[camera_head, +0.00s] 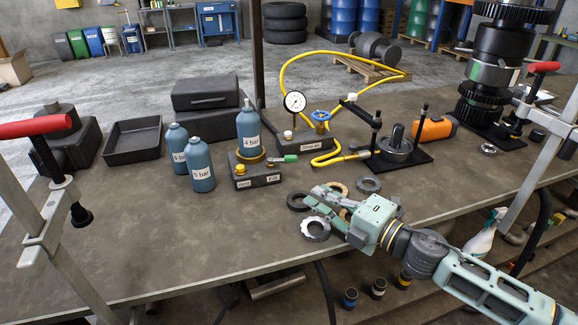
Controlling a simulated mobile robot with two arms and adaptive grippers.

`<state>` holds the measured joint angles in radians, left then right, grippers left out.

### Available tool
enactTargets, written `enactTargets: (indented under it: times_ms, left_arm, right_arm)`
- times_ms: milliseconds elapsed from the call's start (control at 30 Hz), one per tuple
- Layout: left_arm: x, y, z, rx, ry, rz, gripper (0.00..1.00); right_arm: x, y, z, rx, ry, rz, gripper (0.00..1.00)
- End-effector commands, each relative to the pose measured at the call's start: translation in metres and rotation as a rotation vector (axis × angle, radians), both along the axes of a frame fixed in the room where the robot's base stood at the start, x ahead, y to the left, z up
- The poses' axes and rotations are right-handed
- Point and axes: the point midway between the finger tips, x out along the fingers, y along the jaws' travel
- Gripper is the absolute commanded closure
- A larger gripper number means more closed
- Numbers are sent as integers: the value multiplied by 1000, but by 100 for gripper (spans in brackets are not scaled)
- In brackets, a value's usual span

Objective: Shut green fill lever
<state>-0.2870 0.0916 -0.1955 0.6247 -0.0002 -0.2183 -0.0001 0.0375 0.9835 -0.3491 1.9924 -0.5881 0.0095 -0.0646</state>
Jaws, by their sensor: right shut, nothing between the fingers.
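The green fill lever (289,158) sticks out to the right, roughly level, from a dark fill block (256,177). A blue bottle labelled "4 bar" (248,128) stands upright in the brass ring of this block. My right gripper (316,196) is shut and empty. It is in front and to the right of the lever, apart from it, above the loose rings on the bench. My left gripper is not in view.
Two blue bottles (200,165) stand left of the block. A pressure gauge (295,102) and blue valve (320,116) stand behind it, with a yellow hose (333,53). Several rings (315,229) lie by my right gripper.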

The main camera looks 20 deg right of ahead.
Motion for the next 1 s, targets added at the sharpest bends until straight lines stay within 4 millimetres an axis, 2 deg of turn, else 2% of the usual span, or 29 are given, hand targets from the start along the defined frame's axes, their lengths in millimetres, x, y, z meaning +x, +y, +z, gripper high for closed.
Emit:
enactTargets:
  times_ms: [33,100,233,367,533,633,800,1000]
  left_arm:
    - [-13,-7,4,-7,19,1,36]
    - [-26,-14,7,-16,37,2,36]
    - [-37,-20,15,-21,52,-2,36]
    - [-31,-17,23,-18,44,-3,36]
    - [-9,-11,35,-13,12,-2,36]
    - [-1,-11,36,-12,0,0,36]
    - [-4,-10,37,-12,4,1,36]
    - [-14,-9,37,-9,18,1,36]
  right_arm:
    - [6,3,4,1,-3,-1,100]
    - [14,8,5,0,-4,0,100]
    - [30,18,6,3,-3,-1,100]
    - [49,29,6,2,-3,-2,100]
    - [76,47,6,2,-2,0,100]
    - [90,42,3,1,-1,-3,100]
    - [106,38,2,1,-1,-1,100]
    - [113,36,1,-1,-1,0,100]
